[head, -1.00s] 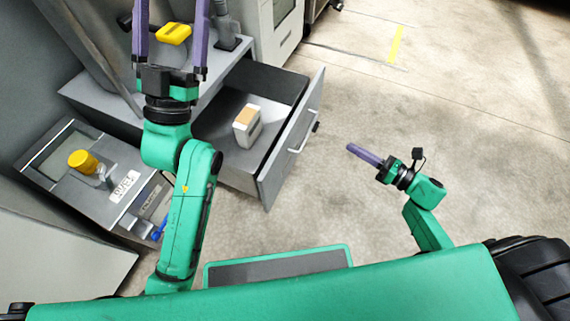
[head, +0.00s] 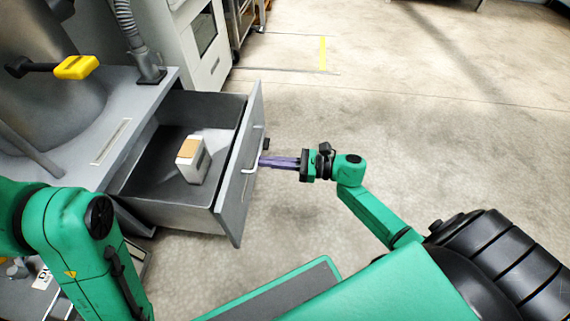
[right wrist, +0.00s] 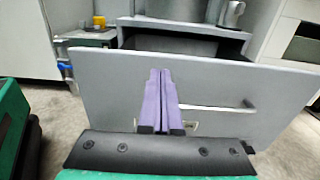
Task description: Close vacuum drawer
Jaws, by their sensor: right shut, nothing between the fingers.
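The grey drawer (head: 226,200) stands pulled out of the machine cabinet. Its front panel with a light bar handle (head: 250,158) faces right in the head view. A small white and tan box (head: 193,160) sits inside it. My right gripper (head: 262,161) is shut and empty, with its purple fingertips at the drawer front beside the handle. In the right wrist view the shut fingers (right wrist: 160,75) point at the drawer front (right wrist: 220,85), left of most of the handle (right wrist: 222,107). Whether they touch the panel is unclear. My left gripper is out of the head view; only its arm shows.
A yellow-handled lever (head: 76,67) and a grey hose (head: 128,25) are on the machine above the drawer. A white cabinet (head: 200,45) stands behind. The concrete floor (head: 420,130) to the right is clear.

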